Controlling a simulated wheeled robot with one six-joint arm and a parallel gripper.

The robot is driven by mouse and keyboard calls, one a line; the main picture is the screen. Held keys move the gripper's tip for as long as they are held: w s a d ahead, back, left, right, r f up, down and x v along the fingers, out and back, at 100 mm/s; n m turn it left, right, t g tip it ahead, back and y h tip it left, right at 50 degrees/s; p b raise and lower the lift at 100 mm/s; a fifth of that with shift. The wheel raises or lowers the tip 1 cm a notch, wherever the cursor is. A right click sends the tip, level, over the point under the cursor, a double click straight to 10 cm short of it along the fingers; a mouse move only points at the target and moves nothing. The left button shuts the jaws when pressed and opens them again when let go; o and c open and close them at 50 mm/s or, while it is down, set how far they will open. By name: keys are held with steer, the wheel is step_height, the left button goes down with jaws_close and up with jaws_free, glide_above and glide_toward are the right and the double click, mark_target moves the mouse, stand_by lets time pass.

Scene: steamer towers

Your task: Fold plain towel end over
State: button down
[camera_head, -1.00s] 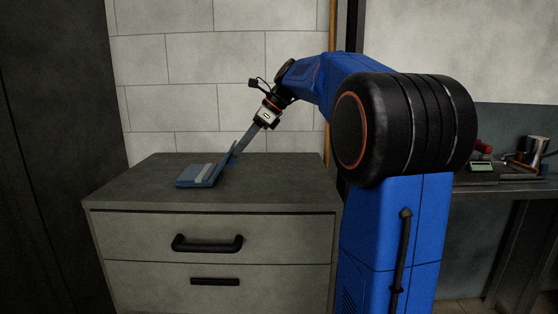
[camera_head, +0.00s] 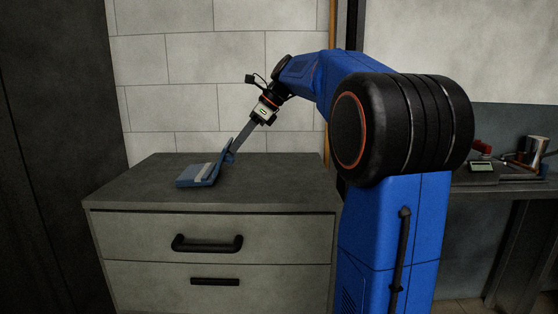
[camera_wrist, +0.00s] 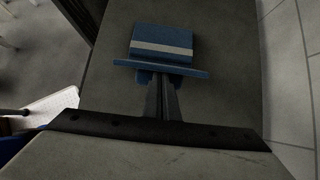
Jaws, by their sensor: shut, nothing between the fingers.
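A blue towel (camera_head: 192,176) with a pale stripe lies on the grey top of a drawer cabinet (camera_head: 290,185). Its right end stands raised as a tilted flap (camera_head: 223,158). In the wrist view the flat part of the towel (camera_wrist: 163,35) lies ahead, and the raised edge (camera_wrist: 160,68) crosses in front of my fingertips. My gripper (camera_head: 231,155) slants down from the upper right and is at the raised flap. Its fingers are together in the wrist view (camera_wrist: 159,84). The flap partly hides the fingertips, so their exact contact with the cloth is unclear.
A tiled wall (camera_head: 175,60) stands close behind the cabinet. The cabinet top is clear around the towel. At the far right a bench (camera_head: 505,185) holds a metal cup (camera_head: 535,150) and other small items.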

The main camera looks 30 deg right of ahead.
steer(key=shift+w+a+r, duration=0.45)
steer(key=shift+a+r, duration=0.25)
steer(key=shift+r, duration=0.05)
stand_by(0.6)
steer(key=shift+d+f, duration=0.1)
steer(key=shift+s+d+f, duration=0.55)
steer(key=shift+d+f, duration=0.25)
steer(key=shift+s+d+f, duration=0.5)
steer(key=shift+d+f, duration=0.25)
steer(key=v, duration=1.7)
steer(key=shift+r, duration=0.15)
